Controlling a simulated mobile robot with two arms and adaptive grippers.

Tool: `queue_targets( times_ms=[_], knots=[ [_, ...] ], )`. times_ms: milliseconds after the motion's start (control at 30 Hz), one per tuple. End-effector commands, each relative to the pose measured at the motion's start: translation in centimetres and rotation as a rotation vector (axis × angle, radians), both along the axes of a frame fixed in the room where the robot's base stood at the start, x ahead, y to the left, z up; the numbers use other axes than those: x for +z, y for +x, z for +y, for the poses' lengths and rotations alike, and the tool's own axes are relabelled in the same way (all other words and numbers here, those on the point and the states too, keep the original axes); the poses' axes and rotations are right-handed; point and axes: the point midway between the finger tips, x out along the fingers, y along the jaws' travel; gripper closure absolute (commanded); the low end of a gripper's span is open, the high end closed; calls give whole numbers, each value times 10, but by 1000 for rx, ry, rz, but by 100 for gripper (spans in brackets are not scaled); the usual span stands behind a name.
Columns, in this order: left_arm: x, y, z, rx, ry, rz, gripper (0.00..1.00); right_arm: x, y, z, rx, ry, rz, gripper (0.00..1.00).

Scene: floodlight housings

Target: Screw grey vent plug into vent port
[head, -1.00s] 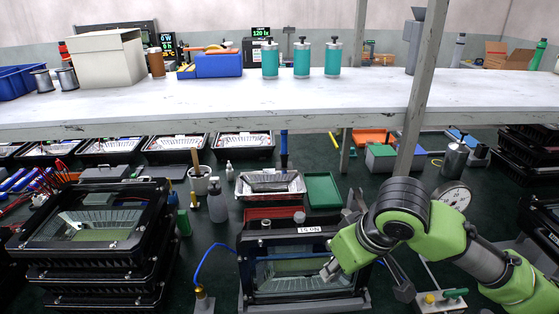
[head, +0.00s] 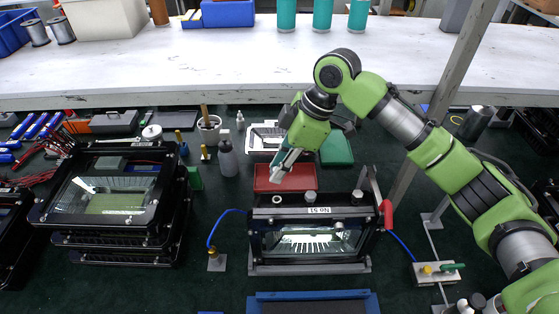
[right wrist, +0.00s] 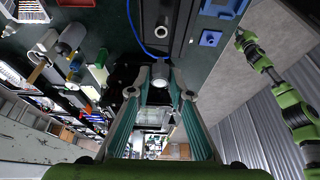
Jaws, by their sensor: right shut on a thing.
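The floodlight housing (head: 310,240), black with a clear window and marked "No 51", stands upright in a stand at the centre of the head view. Several round fittings sit along its top: a pale ring (head: 273,199) at left, a grey knob (head: 309,197) and a dark one at right. I cannot tell for sure which is the vent port. My right gripper (head: 277,178) is above and behind the top's left end, apart from it. In the right wrist view its fingertips (right wrist: 161,80) are shut on a small pale grey round piece, seemingly the vent plug (right wrist: 160,70). My left gripper is not in view.
A red tray (head: 290,177) lies behind the housing. A red-handled clamp (head: 387,214) stands at its right. A blue cable (head: 212,232) runs at left. Stacked housings (head: 105,195) stand further left. A blue tray (head: 313,304) lies in front. The white shelf (head: 200,72) spans the back.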

Motion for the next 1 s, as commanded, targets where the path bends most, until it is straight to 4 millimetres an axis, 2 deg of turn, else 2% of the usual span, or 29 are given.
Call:
queue_targets(
  times_ms=[167, 333, 600, 1000],
  knots=[
    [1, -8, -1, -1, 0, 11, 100, 0, 0, 0, -2, 1, 0, 95],
    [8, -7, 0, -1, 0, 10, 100, 2, 0, -1, -3, 4, 0, 95],
    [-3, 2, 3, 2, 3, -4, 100, -23, 0, -1, -4, 3, -1, 95],
    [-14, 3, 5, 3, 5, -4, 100, -56, 0, -1, -4, 4, -1, 95]
  ],
)
